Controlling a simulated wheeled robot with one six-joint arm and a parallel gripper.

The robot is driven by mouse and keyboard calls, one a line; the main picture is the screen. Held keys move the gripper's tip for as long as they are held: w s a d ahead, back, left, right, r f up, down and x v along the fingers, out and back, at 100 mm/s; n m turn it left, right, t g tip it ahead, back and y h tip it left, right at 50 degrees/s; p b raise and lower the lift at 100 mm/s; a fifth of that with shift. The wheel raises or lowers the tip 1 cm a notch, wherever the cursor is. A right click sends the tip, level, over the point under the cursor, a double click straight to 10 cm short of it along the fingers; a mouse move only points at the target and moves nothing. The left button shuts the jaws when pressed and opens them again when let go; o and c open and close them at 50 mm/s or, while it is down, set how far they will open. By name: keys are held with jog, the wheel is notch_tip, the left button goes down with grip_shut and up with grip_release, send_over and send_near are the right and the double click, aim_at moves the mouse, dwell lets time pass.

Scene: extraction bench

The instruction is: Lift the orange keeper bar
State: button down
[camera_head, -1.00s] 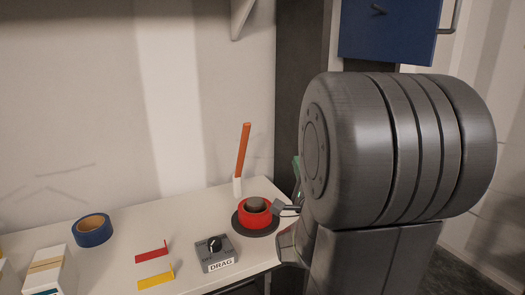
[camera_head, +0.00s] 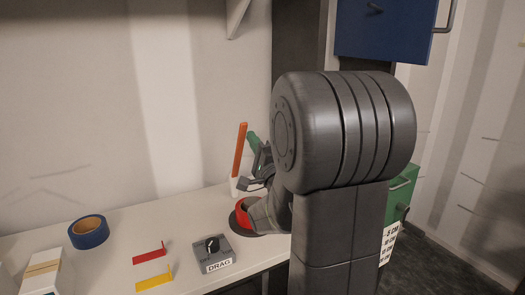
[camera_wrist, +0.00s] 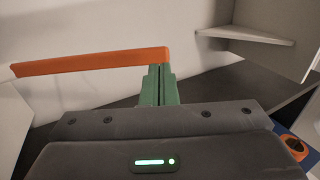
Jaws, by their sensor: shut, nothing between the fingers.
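The orange keeper bar (camera_head: 240,150) stands nearly upright at the back of the bench, its lower end at a small white block (camera_head: 234,187). My gripper (camera_head: 252,138) has green fingers, which show just right of the bar. In the wrist view the bar (camera_wrist: 90,62) runs across the left half, its right end close to the tips of my gripper (camera_wrist: 160,75). The fingers are together and hold nothing. I cannot tell whether the tips touch the bar.
A red ring (camera_head: 241,214) on a dark disc is partly hidden by my arm. A DRAG box (camera_head: 217,253) with a knob, a blue tape roll (camera_head: 88,231) and red and yellow pieces lie in front and left. A wall shelf (camera_head: 236,15) is above.

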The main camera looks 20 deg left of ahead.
aim_at(246, 126)
jog(key=shift+x, duration=1.15)
jog(key=shift+w+a+r+h+p, duration=0.4)
jog(key=shift+r+p, duration=0.2)
jog(key=shift+p, duration=0.4)
jog(key=w+a+r+p, duration=0.1)
jog(key=p, duration=0.1)
jog(key=w+a+g+h+p, duration=0.1)
jog(key=p, duration=0.1)
jog(key=w+a+r+g+p, duration=0.1)
jog(key=a+p, duration=0.1)
jog(key=shift+w+r+h, duration=0.15)
jog(key=shift+r+h, duration=0.2)
jog(key=shift+h, duration=0.05)
jog(key=w+a+g+h+p, duration=0.1)
jog(key=w+a+h+p, duration=0.1)
jog(key=w+a+p, duration=0.2)
jog(key=shift+w+a+p, duration=0.2)
jog(key=shift+a+p, duration=0.4)
jog(key=shift+p, duration=0.15)
jog(key=shift+g, duration=0.3)
jog(key=shift+s+r, duration=0.1)
